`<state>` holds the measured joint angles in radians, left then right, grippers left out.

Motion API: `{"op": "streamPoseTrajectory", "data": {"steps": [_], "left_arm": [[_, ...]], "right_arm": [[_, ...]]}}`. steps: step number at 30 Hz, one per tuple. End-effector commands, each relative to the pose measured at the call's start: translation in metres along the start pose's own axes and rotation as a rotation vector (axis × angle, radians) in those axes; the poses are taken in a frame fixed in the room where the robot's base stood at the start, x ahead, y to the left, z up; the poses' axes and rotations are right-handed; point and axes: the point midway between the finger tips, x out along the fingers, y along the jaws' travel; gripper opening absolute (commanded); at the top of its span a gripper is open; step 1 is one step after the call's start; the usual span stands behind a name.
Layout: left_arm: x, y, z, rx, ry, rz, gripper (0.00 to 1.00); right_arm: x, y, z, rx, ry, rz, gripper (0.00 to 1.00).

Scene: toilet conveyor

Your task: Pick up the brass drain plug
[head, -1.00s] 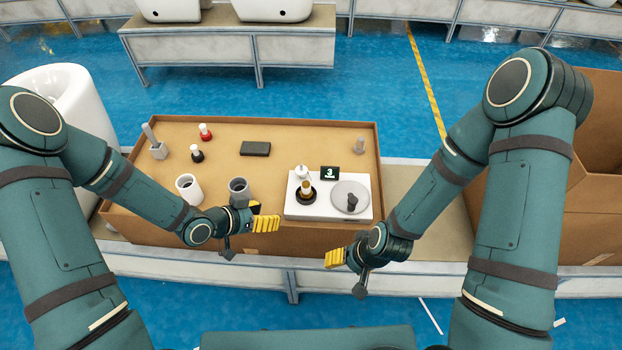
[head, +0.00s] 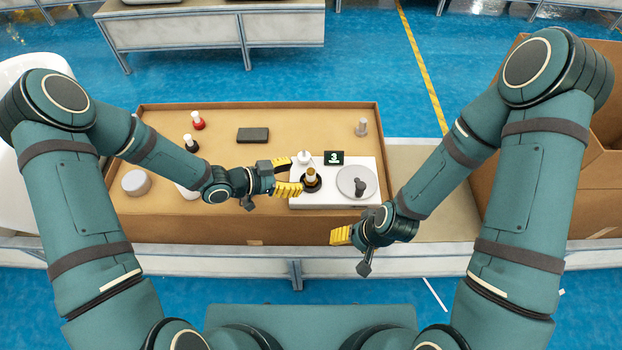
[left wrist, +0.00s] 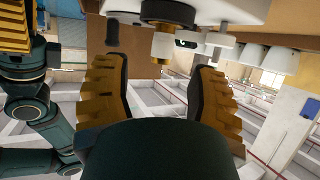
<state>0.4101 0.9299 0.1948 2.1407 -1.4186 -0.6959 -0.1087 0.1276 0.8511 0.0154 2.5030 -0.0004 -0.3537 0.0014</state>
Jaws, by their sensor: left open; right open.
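The brass drain plug (head: 310,176) stands upright in a dark round base on the white platform (head: 332,200). It has a brass body with a pale top. My left gripper (head: 292,175) is open, its yellow fingers just left of the plug and pointing at it. In the left wrist view, the brass plug (left wrist: 162,46) appears between and just beyond the open fingertips, with no visible grip on it. My right gripper (head: 341,235) is open and empty, in front of the tray's front right edge.
The platform also bears a white knob (head: 304,157), a small display reading 3 (head: 334,157) and a round grey plate (head: 357,181) with a dark peg. The brown tray (head: 210,229) holds a dark block (head: 253,134) and a red-based piece (head: 197,121).

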Motion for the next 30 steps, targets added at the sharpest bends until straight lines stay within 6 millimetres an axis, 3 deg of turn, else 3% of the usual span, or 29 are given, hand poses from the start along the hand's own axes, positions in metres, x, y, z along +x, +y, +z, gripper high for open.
{"op": "streamPoseTrajectory", "data": {"steps": [7,15,25,26,30], "left_arm": [[0.018,0.0,0.001,0.0,0.0,0.002,0.58],[0.055,-0.002,0.001,0.0,0.0,0.002,0.58],[0.06,-0.003,0.0,-0.001,-0.001,0.0,0.58],[0.06,-0.003,0.0,-0.001,-0.001,0.0,0.54],[0.06,-0.003,0.0,-0.001,-0.001,0.0,0.04]], "right_arm": [[0.005,0.002,-0.001,-0.001,0.002,0.0,0.64],[0.014,0.005,-0.002,-0.001,0.007,0.0,0.64],[0.014,0.005,-0.002,-0.001,0.008,0.0,0.64],[0.014,0.005,-0.002,-0.001,0.008,0.0,0.64],[0.014,0.005,-0.002,-0.001,0.008,0.0,0.64]]}}
